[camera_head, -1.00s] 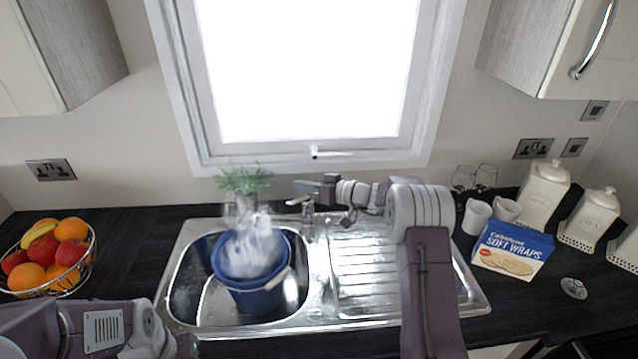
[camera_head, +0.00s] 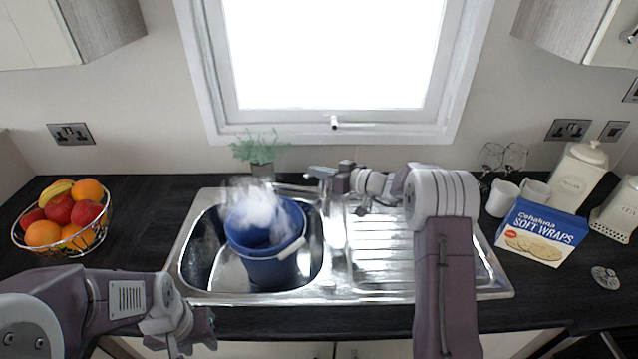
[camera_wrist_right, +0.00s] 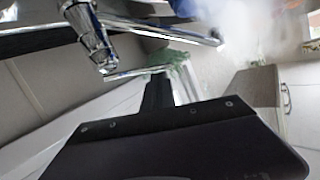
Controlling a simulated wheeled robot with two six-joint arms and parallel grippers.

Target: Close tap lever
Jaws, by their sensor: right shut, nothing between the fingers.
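The chrome tap stands behind the sink, with its spout (camera_head: 298,188) reaching left over the basin; its body and spout also show in the right wrist view (camera_wrist_right: 90,35). White water or spray rises at a blue bucket (camera_head: 275,262) in the basin. My right gripper (camera_head: 322,172) is shut and empty at the top of the tap, partly covering it. In the right wrist view its dark fingers (camera_wrist_right: 158,92) are close to a thin chrome bar, likely the lever (camera_wrist_right: 140,73); contact is unclear. My left gripper (camera_head: 195,335) hangs low in front of the counter, jaws unclear.
The sink (camera_head: 330,293) has a drainer on its right, under my right arm. A fruit basket (camera_head: 62,215) is at left; mugs (camera_head: 502,198), a wraps box (camera_head: 541,232) and jars (camera_head: 580,175) are at right.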

